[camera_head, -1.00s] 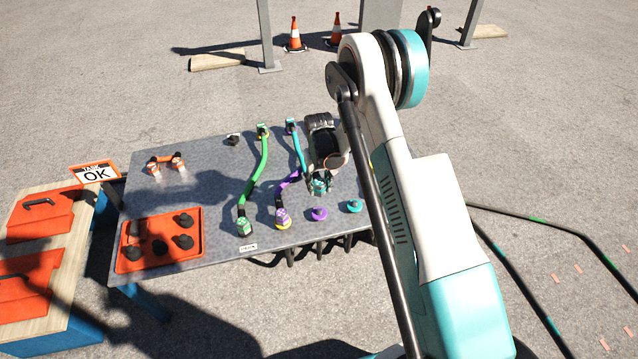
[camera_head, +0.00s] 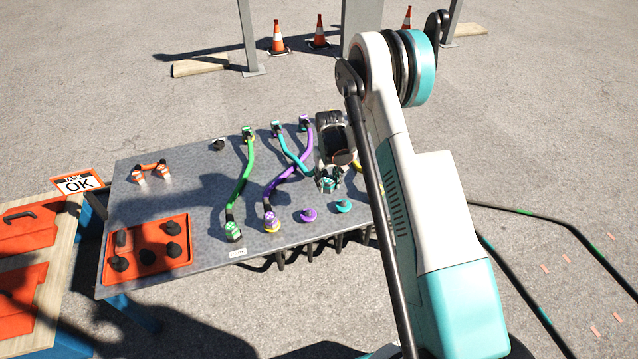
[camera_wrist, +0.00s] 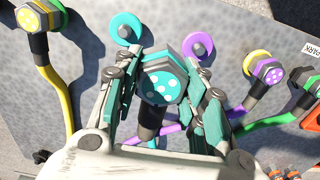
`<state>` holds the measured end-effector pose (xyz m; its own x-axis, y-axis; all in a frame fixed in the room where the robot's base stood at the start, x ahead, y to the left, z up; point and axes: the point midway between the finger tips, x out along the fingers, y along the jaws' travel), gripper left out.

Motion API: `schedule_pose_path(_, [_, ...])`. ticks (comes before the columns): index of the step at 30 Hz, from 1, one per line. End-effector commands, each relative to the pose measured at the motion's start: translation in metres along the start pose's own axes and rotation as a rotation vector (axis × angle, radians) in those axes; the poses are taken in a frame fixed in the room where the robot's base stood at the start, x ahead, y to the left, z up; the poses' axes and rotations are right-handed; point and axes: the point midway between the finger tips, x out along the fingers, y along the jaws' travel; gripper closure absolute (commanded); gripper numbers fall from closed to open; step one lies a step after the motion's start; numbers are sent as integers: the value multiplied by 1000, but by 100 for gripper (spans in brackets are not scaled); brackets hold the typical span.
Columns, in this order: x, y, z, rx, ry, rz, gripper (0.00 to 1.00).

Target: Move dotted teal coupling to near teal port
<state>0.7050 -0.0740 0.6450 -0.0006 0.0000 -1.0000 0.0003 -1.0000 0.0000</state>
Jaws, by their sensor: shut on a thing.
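My gripper (camera_head: 328,180) is shut on the dotted teal coupling (camera_wrist: 162,84) and holds it behind the row of ports in the head view. The coupling has a teal hex face with pale dots, and its teal cable (camera_head: 290,154) runs back to the far edge of the table. The teal port (camera_head: 344,206) is a bare round knob to the front right of the gripper; it also shows in the wrist view (camera_wrist: 126,28), above and left of the coupling. Coupling and port look apart. The fingers hide the coupling's sides.
A purple port (camera_head: 308,215) stands left of the teal port. The dotted purple coupling (camera_head: 271,221) sits on a yellow port, with the green coupling (camera_head: 232,232) beyond. The purple cable (camera_head: 284,183) crosses the teal cable. A yellow cable (camera_wrist: 60,85) lies beside my gripper.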

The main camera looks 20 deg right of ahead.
Motion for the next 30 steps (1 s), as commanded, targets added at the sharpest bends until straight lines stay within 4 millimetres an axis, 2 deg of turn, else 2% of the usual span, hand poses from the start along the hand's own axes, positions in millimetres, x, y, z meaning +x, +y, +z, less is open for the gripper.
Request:
schedule_pose_path(18, [6,63,0,1,0,0,91])
schedule_pose_path(30, [7,66,0,0,0,0,91])
